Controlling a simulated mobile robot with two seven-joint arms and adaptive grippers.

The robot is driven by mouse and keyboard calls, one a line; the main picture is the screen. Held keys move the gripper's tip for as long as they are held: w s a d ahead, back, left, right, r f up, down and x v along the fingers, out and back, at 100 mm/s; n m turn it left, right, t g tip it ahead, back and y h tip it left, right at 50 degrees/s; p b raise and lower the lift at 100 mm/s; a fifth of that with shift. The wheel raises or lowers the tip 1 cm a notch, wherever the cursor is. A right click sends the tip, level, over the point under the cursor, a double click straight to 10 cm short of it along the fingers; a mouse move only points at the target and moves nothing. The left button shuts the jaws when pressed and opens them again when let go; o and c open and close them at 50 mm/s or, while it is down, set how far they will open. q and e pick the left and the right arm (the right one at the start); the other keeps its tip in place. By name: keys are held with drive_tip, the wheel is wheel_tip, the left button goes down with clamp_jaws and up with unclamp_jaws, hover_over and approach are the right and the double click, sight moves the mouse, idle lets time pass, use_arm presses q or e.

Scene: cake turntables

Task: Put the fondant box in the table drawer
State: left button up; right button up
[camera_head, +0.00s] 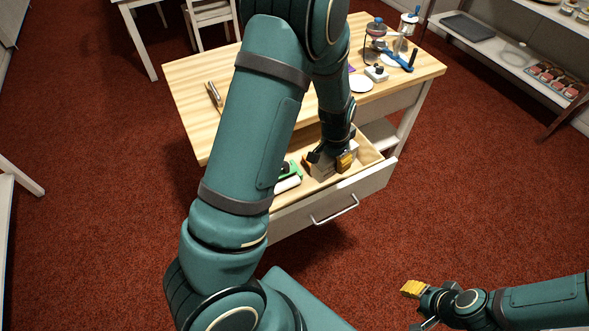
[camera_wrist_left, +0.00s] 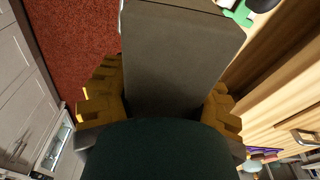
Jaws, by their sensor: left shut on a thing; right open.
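The fondant box (camera_wrist_left: 180,60) shows as a large grey-brown block in the left wrist view, between yellow fingers. In the head view, part of the box (camera_head: 320,167) shows at the open table drawer (camera_head: 370,187), inside its outline. I cannot tell whether it touches the drawer floor. My left gripper (camera_head: 333,161) is shut on the box, with my arm coming over the table and hiding some of it. My right gripper (camera_head: 420,305) is open and empty, low over the carpet at the lower right.
A green and white item (camera_head: 287,178) lies in the drawer left of the box. The wooden tabletop (camera_head: 190,85) carries a white plate (camera_head: 361,83), a blue-handled tool (camera_head: 398,60) and jars towards the back right. A shelf (camera_head: 490,45) stands at the right. Carpet before the drawer is free.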

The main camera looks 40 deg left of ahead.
use_arm(q)
drive_tip(key=w+a+f+m+b, duration=0.2)
drive_tip(key=a+f, duration=0.2)
drive_tip(key=a, duration=0.2)
wheel_tip(320, 180, down, 18)
drive_tip(key=b, duration=0.3)
drive_tip(key=shift+d+r+b, duration=0.1)
drive_tip(key=shift+r+b, duration=0.1)
drive_tip(key=shift+b, duration=0.1)
drive_tip(key=shift+r, duration=0.1)
drive_tip(key=shift+f, duration=0.2)
drive_tip(key=o, duration=1)
drive_tip(key=shift+c, duration=0.2)
